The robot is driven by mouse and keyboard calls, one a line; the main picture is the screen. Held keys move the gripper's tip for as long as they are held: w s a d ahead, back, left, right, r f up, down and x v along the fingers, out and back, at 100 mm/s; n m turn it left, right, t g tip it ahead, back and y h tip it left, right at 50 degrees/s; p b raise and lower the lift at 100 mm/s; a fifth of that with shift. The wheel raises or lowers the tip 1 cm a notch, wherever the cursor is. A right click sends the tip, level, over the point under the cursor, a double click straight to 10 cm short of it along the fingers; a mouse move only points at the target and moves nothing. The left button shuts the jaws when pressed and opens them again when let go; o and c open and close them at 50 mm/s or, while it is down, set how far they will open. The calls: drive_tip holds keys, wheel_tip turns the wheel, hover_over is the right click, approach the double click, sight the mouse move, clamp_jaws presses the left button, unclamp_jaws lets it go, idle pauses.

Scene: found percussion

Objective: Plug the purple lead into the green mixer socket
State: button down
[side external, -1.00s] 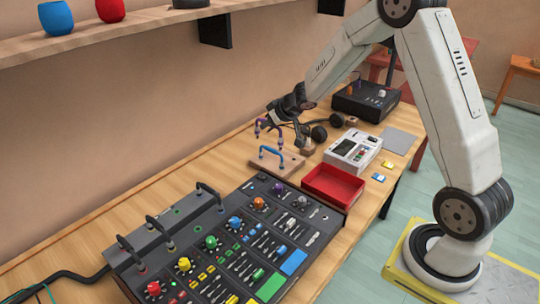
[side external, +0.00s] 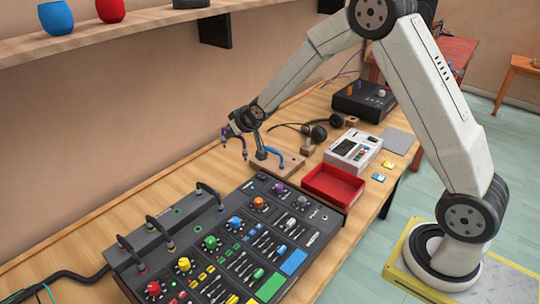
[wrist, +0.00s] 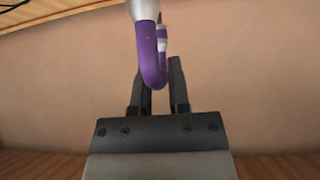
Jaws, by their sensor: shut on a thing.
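My gripper (side external: 236,130) is shut on the purple lead (side external: 244,150) and holds it in the air above the back of the table. In the wrist view the purple lead (wrist: 150,55) bends in a U between my fingers (wrist: 162,80). The mixer (side external: 240,245) lies in front and to the left, apart from the lead.
A blue lead (side external: 276,157) stands on a wooden board (side external: 292,165), close to my gripper on the right. A red tray (side external: 333,184), headphones (side external: 317,134) and a white device (side external: 353,149) are farther right. Black leads (side external: 208,190) arch above the strip.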

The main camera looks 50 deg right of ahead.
drive_tip(key=a+f, duration=0.3)
drive_tip(key=a, duration=1.7)
drive_tip(key=shift+s+a+f+n, duration=0.15)
drive_tip(key=shift+s+a+n, duration=0.25)
drive_tip(key=shift+s, duration=0.05)
drive_tip(key=shift+f, duration=0.15)
drive_tip(key=shift+f, duration=2.75)
drive_tip(key=shift+f, duration=1.45)
drive_tip(key=c, duration=0.5)
unclamp_jaws()
drive_tip(key=shift+s+r, duration=0.1)
drive_tip(key=shift+s, duration=0.05)
